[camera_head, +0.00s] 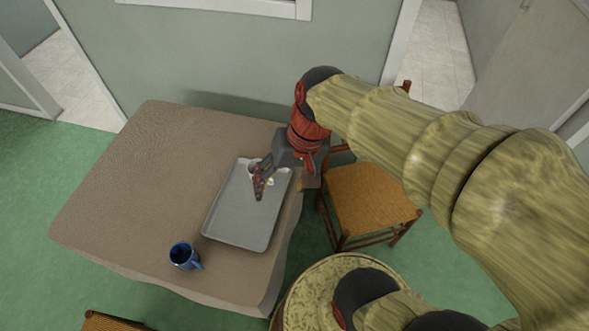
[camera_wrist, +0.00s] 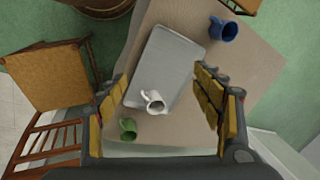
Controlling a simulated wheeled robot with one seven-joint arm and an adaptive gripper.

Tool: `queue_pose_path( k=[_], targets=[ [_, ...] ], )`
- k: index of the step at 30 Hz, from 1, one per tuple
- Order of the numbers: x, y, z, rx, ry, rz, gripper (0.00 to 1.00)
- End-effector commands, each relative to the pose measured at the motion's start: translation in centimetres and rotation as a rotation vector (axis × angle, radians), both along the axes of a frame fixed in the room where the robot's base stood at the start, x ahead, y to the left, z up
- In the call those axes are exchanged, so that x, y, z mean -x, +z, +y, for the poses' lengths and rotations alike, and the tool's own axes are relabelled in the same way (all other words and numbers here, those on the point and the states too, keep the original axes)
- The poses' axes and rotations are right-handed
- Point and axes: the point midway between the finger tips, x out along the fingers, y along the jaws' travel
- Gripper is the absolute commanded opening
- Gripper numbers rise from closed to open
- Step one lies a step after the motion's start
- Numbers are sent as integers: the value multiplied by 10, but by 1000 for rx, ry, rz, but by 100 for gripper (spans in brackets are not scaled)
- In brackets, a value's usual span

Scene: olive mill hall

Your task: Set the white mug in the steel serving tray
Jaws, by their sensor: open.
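The white mug (camera_wrist: 154,101) is inside the steel serving tray (camera_wrist: 172,62), near the end closest to my gripper, and looks upright in the wrist view. In the head view the white mug (camera_head: 252,168) is partly hidden by a finger, at the far end of the tray (camera_head: 236,222). My gripper (camera_head: 278,188) is open above that end. In the wrist view its fingers (camera_wrist: 160,80) are spread wide, with the mug in the gap between them and no finger visibly touching it.
A green mug (camera_wrist: 128,128) stands on the table beside the tray's end. A blue mug (camera_head: 184,256) stands near the table's front edge. The brown-covered table (camera_head: 130,190) is clear to the left. A wicker chair (camera_head: 370,195) stands at the right.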

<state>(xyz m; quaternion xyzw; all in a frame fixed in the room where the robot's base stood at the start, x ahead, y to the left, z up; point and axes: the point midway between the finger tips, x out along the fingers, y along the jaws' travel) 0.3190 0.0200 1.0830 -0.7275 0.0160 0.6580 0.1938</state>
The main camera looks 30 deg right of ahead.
Motion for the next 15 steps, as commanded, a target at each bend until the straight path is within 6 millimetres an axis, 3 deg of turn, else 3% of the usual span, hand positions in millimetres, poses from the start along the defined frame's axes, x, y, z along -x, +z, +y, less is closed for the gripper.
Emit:
queue_pose_path(
  k=[6,15],
  targets=[
    [17,44,-11,214,159,-251,67],
    [23,68,-19,322,231,-387,67]
  ],
)
